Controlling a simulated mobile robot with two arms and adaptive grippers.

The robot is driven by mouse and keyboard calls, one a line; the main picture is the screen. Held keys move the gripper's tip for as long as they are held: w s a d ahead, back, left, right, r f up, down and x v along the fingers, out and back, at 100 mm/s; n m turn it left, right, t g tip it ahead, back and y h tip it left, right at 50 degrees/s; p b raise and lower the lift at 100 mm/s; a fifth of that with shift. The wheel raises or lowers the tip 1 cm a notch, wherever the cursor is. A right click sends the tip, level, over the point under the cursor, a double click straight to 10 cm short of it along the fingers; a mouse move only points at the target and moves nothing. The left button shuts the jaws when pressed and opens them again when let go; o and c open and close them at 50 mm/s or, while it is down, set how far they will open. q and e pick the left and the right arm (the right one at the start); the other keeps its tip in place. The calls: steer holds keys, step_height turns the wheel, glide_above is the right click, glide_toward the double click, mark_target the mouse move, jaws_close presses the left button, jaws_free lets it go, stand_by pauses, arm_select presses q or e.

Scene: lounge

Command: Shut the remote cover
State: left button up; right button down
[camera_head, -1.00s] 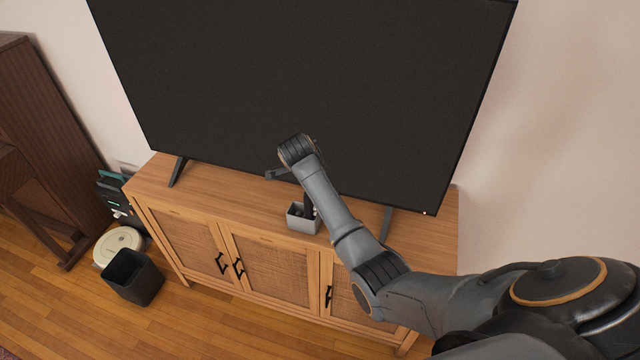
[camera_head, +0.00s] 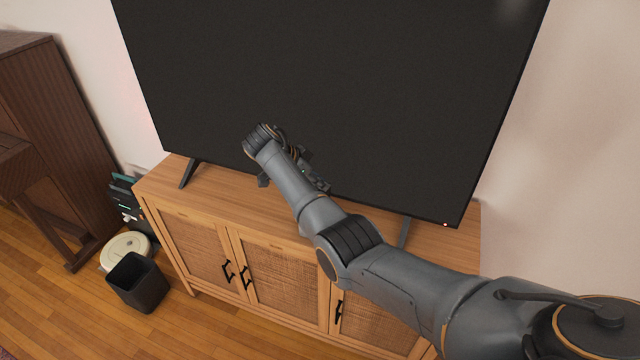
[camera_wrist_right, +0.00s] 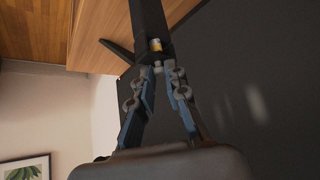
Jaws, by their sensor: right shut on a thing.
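My right gripper (camera_wrist_right: 160,70) is shut on a long black remote (camera_wrist_right: 148,20) in the right wrist view. A battery (camera_wrist_right: 155,45) with a gold and a pale band shows in an opening near the remote's held end. I cannot make out the remote's cover. In the head view my right gripper (camera_head: 315,178) is partly hidden behind my forearm, in front of the lower part of the television. The remote cannot be told apart there. My left gripper is in neither view.
The wooden cabinet (camera_head: 205,215) stands under the large black television (camera_head: 330,90). The cabinet top is clear at the left, beside the television foot (camera_head: 189,172). A black bin (camera_head: 137,283) and a round pale robot vacuum (camera_head: 125,250) are on the floor at left.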

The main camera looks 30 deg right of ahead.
steer(key=shift+s+f, duration=0.1)
steer(key=shift+f, duration=0.05)
steer(key=c, duration=1.3)
jaws_free()
steer(key=v, duration=1.2)
